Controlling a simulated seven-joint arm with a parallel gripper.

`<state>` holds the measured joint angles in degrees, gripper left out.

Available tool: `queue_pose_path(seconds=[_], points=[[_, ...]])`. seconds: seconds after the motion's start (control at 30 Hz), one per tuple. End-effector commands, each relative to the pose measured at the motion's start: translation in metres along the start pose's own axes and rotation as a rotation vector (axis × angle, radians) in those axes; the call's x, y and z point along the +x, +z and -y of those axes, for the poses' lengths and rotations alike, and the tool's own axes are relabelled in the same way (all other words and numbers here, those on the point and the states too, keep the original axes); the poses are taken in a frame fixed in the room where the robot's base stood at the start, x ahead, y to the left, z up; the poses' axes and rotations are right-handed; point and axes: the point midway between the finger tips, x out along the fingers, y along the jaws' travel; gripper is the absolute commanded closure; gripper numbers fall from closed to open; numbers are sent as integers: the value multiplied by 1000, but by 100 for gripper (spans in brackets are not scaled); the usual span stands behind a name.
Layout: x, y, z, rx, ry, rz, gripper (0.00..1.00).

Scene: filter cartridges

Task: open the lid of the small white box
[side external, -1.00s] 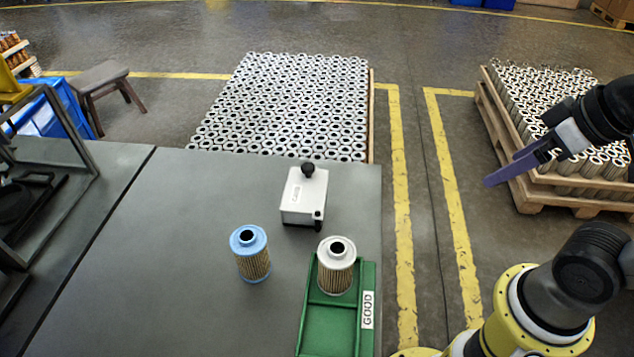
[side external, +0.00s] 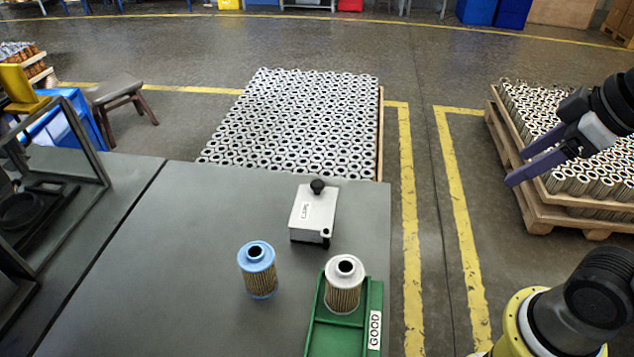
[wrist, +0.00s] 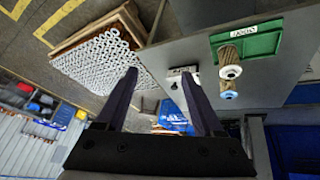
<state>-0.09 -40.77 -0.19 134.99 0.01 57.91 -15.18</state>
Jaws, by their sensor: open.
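The small white box (side external: 312,216) stands on the grey table near its far right corner. Its lid is shut, with a black knob (side external: 317,186) on top and a small label on its face. In the wrist view the box (wrist: 183,74) shows small, beyond and between my fingers, partly hidden by one finger. My gripper (side external: 510,171) is in the air right of the table, well apart from the box. Its two purple fingers are spread with nothing between them; they also show in the wrist view (wrist: 160,72).
A blue-capped filter (side external: 258,270) stands in front of the box. A white-capped filter (side external: 344,284) stands in a green tray (side external: 335,339) marked GOOD. Pallets of filters (side external: 290,120) stand on the floor beyond the table and at right (side external: 535,215). The table's left middle is clear.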

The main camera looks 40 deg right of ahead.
Motion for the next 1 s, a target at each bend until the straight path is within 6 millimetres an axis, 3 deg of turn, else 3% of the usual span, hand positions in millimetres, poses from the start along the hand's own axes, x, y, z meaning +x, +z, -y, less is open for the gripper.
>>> queue_pose_path(seconds=[0.23,0.47,0.67,0.8,1.0], points=[[-21,-83,-13,-275,-38,49,31],[-5,-169,-16,-524,-105,119,31],[39,-234,-5,-702,-174,183,31],[84,-269,10,-797,-224,231,31],[156,-294,37,-861,-283,302,31]])
